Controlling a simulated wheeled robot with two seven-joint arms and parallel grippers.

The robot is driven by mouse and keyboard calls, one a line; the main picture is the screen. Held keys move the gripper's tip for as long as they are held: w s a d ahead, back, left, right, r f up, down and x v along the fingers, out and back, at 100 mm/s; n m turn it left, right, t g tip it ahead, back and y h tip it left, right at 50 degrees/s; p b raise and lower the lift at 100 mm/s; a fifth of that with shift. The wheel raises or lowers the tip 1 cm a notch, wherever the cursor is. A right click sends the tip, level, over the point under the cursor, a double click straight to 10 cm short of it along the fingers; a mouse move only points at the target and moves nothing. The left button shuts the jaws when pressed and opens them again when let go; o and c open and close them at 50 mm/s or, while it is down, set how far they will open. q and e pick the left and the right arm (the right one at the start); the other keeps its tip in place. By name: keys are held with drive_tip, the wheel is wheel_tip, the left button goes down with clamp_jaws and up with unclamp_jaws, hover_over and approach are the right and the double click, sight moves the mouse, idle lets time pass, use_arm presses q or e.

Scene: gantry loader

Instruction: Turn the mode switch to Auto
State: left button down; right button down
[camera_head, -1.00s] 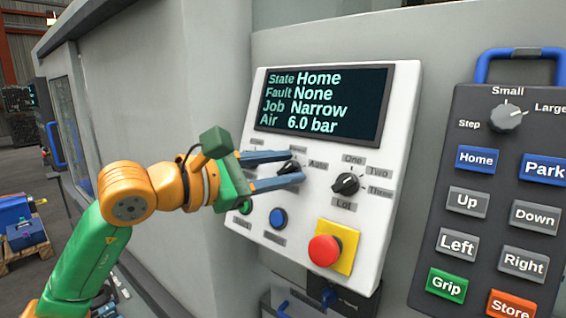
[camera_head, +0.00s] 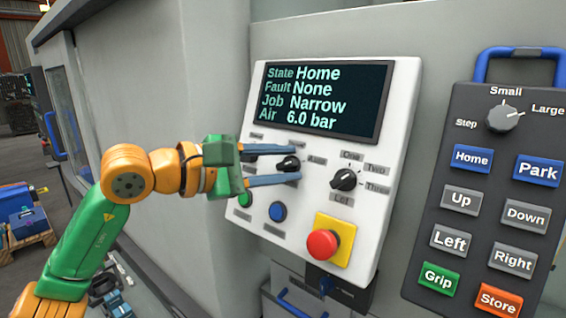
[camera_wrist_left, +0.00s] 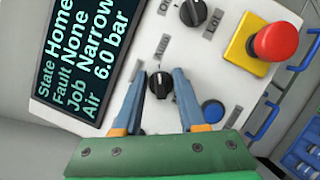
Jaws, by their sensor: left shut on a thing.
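The mode switch (camera_head: 288,164) is a black knob on the white control panel (camera_head: 396,130), below the left part of the screen. An Auto label (camera_head: 315,160) is to its right. My left gripper (camera_head: 299,164) comes in from the left, with one blue finger above the knob and one below it, shut on it. In the left wrist view, the mode switch (camera_wrist_left: 160,86) sits between the two fingertips (camera_wrist_left: 164,75), and the Auto label (camera_wrist_left: 162,46) is above it. I cannot tell exactly where the knob's pointer aims. My right gripper is not in view.
The Lot knob (camera_head: 344,179) is close on the right. A blue button (camera_head: 277,212) and a green button (camera_head: 245,200) lie just below the gripper. A red emergency button (camera_head: 323,244) on a yellow plate is lower right. A dark pendant (camera_head: 476,228) is far right.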

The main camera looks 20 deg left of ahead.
use_arm(q)
drive_tip(key=c, duration=0.9)
unclamp_jaws()
drive_tip(key=shift+o, duration=0.2)
drive_tip(key=shift+s, duration=0.1)
drive_tip(key=shift+s+a, duration=0.1)
drive_tip(key=b+v, duration=0.3)
drive_tip(key=v, duration=0.4)
